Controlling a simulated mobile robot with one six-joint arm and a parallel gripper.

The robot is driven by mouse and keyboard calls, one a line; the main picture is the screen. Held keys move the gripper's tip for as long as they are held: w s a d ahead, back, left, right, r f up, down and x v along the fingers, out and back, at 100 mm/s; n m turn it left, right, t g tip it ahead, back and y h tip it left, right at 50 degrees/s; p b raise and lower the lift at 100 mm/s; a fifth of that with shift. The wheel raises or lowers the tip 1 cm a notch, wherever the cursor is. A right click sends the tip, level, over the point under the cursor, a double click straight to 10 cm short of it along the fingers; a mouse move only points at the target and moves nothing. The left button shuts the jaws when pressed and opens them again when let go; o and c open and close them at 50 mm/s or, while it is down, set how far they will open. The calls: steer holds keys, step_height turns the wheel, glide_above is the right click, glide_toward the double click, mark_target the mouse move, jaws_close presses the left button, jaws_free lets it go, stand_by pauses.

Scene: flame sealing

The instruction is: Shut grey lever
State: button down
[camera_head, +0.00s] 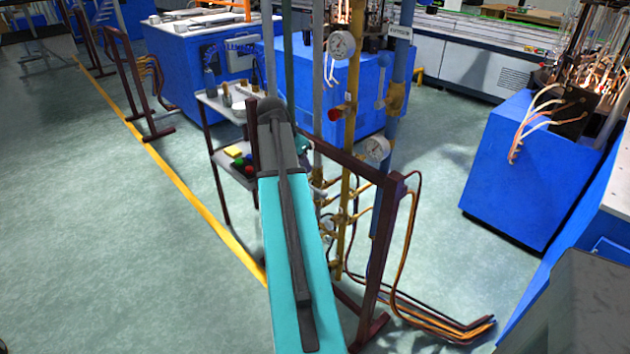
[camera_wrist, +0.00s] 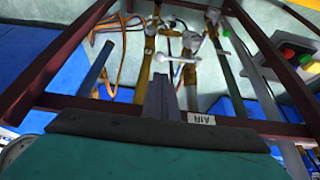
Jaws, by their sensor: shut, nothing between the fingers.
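A light grey lever (camera_wrist: 177,58) shows in the wrist view, lying roughly crosswise beside a yellow pipe (camera_wrist: 187,82) and beyond my fingertips. Small pale valve parts (camera_head: 319,188) show low on the pipe rack in the head view, but I cannot tell which one is this lever. My gripper (camera_wrist: 162,88) is shut and empty, its dark fingers pointing toward the pipes. A gap in the picture separates the fingertips from the lever, and I see no contact. In the head view my arm hides most of the gripper.
A dark red frame (camera_head: 382,250) surrounds the pipes. A label reading AIR (camera_wrist: 201,119) is close to my fingers. A small cart (camera_head: 222,110) stands behind. Open floor lies left.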

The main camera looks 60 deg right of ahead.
mark_target(323, 192)
steer(key=shift+f, duration=0.15)
steer(key=shift+p+x, duration=1.55)
steer(key=shift+x, duration=5.2)
steer(key=shift+d, duration=0.15)
